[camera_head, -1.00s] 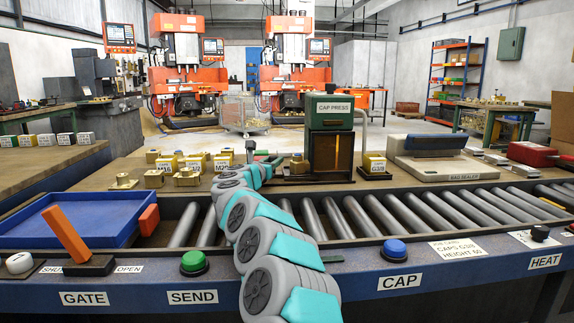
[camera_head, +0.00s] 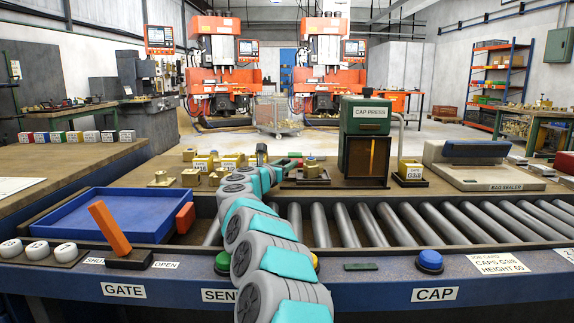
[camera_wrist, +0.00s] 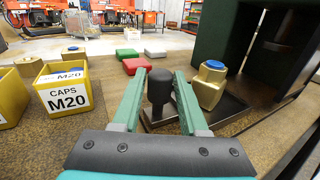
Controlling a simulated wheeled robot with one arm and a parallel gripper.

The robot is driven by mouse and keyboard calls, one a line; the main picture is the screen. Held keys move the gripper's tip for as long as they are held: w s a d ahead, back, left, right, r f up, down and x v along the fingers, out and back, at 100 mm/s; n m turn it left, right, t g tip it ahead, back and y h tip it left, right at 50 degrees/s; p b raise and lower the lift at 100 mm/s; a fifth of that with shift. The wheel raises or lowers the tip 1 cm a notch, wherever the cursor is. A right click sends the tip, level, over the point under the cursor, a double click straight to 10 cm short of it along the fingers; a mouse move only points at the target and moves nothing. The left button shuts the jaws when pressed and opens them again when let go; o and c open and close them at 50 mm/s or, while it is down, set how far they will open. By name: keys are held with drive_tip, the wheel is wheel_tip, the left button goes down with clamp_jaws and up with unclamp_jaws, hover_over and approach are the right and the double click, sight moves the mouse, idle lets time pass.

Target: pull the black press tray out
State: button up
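The black press tray (camera_head: 292,184) sticks out to the left of the green cap press (camera_head: 366,115). It also shows in the wrist view (camera_wrist: 160,124). A brass fitting with a blue cap (camera_head: 312,169) sits on the tray, outside the press opening, and shows in the wrist view (camera_wrist: 209,82). The tray's black knob handle (camera_wrist: 160,86) stands upright at its left end. My gripper (camera_wrist: 161,84) has its two green fingers on either side of the knob and appears shut on it. In the head view my arm partly hides the gripper and handle.
Yellow cap boxes, one marked M20 (camera_wrist: 64,92), and brass fittings (camera_head: 190,177) stand left of the tray. Red (camera_wrist: 137,66) and green blocks lie behind. A G3/8 box (camera_head: 410,171) and bag sealer (camera_head: 484,165) are to the right. The roller conveyor (camera_head: 385,222) runs in front.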

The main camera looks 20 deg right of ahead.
drive_tip(key=shift+o, duration=1.4)
drive_tip(key=shift+s, duration=0.1)
drive_tip(key=shift+b+v, duration=1.25)
drive_tip(key=shift+v, duration=2.55)
